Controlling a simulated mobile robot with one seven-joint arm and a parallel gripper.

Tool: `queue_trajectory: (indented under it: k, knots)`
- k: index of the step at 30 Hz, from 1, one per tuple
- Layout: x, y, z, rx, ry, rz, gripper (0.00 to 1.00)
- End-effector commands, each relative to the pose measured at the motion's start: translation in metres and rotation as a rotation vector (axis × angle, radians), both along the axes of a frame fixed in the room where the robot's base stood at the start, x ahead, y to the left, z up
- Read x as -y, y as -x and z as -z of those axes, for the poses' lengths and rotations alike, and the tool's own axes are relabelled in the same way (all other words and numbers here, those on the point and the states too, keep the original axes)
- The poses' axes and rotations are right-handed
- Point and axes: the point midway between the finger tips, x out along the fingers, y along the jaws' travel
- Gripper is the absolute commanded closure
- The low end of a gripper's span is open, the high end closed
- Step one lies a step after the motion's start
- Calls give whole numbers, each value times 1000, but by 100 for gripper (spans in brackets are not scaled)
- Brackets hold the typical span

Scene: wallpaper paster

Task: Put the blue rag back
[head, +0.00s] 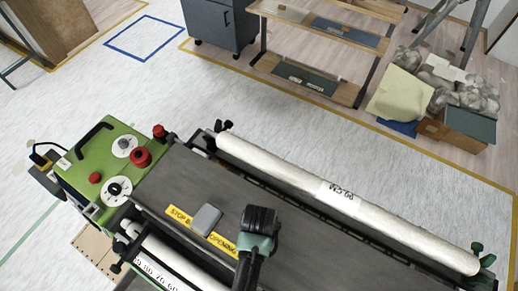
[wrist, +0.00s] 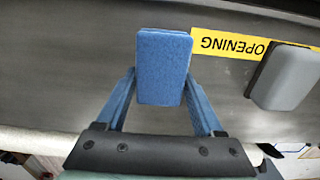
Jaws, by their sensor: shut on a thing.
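The blue rag (wrist: 163,62) looks like a flat, textured blue block in the wrist view. My gripper (wrist: 160,92) has its two blue fingers on either side of the rag and is shut on it. The rag is over the dark machine top, beside the yellow label; its height above the surface is hard to tell. In the head view my gripper (head: 260,222) is over the machine top, right of the yellow label, and hides the rag.
A grey block (head: 206,219) lies on the yellow label (head: 185,215), left of my gripper. A white roll (head: 330,195) runs along the machine's far side. The green control box (head: 112,165) is at left. A shelf (head: 310,75) and a cloth heap (head: 402,95) stand beyond.

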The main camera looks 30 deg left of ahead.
Motion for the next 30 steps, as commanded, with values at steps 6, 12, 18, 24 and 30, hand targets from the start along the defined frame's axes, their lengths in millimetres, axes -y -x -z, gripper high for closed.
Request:
queue_trajectory:
  k: [6,12,18,24,30]
  knots:
    - [0,0,3,0,0,0,11]
    - [0,0,3,-1,0,0,1]
    - [0,0,4,0,0,0,1]
    - [0,-1,-10,3,-1,0,1]
    - [-6,1,-42,5,-2,-3,1]
